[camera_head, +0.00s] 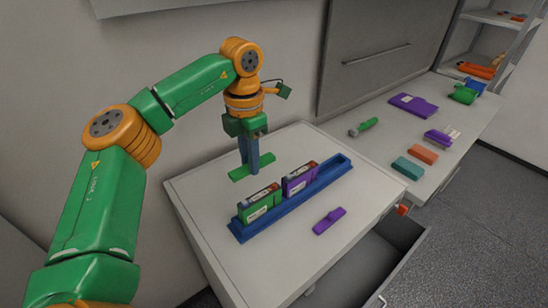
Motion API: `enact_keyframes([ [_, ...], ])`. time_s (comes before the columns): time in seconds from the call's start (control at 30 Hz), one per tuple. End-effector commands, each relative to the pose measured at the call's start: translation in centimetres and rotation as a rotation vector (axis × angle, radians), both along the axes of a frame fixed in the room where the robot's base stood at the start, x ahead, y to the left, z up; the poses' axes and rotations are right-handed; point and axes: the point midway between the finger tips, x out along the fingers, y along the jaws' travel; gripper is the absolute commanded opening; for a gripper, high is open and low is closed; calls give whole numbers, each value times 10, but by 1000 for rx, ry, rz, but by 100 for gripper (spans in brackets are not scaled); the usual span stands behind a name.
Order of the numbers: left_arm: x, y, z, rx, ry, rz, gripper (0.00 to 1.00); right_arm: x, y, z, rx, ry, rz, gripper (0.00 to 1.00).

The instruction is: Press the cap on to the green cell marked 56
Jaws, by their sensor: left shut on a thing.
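My left gripper (253,168) points down and is shut on a green cap (238,174), a flat bar-like piece. The cap is behind the blue rack (291,211), at or just above the white table top; I cannot tell whether it touches. A green cell (259,208) stands upright in the near left part of the rack, with a pale label too small to read. The gripper and cap are apart from this cell. My right gripper is not in view.
A purple cell (299,181) stands beside the green cell in the rack. A loose purple cap (328,220) lies in front of the rack. An open drawer (368,268) is below the table's right edge. A counter behind holds several coloured items, including a teal block (407,168).

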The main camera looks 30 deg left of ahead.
Motion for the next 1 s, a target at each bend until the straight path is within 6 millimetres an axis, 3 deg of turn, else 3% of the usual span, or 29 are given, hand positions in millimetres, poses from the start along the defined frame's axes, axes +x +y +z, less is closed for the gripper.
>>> enact_keyframes([
  [0.6,1,-2,-70,-2,-1,-2,0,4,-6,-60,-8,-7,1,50],
  [1.0,1,-2,-74,-2,-1,-3,0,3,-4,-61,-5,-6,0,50],
])
